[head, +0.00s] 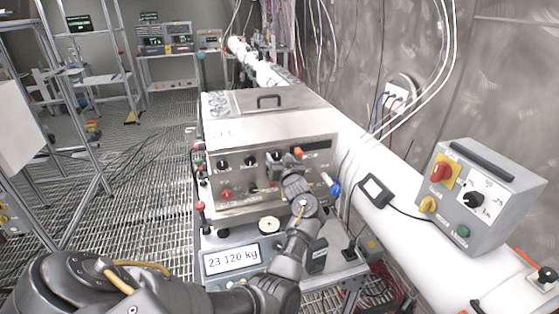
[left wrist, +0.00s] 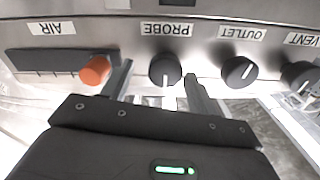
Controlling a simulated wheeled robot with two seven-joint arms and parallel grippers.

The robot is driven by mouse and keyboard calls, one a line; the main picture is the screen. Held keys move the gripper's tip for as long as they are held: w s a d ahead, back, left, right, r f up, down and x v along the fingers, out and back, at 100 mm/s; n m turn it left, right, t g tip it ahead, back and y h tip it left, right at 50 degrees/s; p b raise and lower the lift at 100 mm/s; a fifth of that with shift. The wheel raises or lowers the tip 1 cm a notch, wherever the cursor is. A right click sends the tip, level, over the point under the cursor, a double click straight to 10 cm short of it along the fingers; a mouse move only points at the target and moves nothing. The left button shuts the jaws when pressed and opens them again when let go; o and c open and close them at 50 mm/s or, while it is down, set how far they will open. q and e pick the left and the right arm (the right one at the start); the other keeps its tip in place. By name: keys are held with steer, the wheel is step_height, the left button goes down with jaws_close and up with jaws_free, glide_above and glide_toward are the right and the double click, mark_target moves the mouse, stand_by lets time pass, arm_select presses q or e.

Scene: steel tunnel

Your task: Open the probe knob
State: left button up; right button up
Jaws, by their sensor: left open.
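The probe knob (left wrist: 165,69) is a round black knob with a white pointer line, on the steel front panel under the upside-down label PROBE in the left wrist view. Its pointer line runs toward the bottom of that picture. My left gripper (left wrist: 158,88) is open, with one finger on each side of the knob. I cannot tell whether the fingers touch it. In the head view my left gripper (head: 284,160) is at the upper part of the panel of the steel box (head: 265,128) and largely hides the probe knob. My right gripper is not in view.
An orange knob (left wrist: 96,70) sits close beside one finger, by the AIR label. The black outlet knob (left wrist: 239,71) and vent knob (left wrist: 299,75) are on the other side. A scale display (head: 232,260) stands below the box. A grey control box (head: 480,190) is at right.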

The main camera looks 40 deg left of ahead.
arm_select(q)
steer(key=shift+w+a, duration=0.15)
steer(key=shift+a, duration=0.3)
steer(key=shift+r, duration=0.1)
steer(key=shift+a, duration=0.15)
steer(key=c, duration=1)
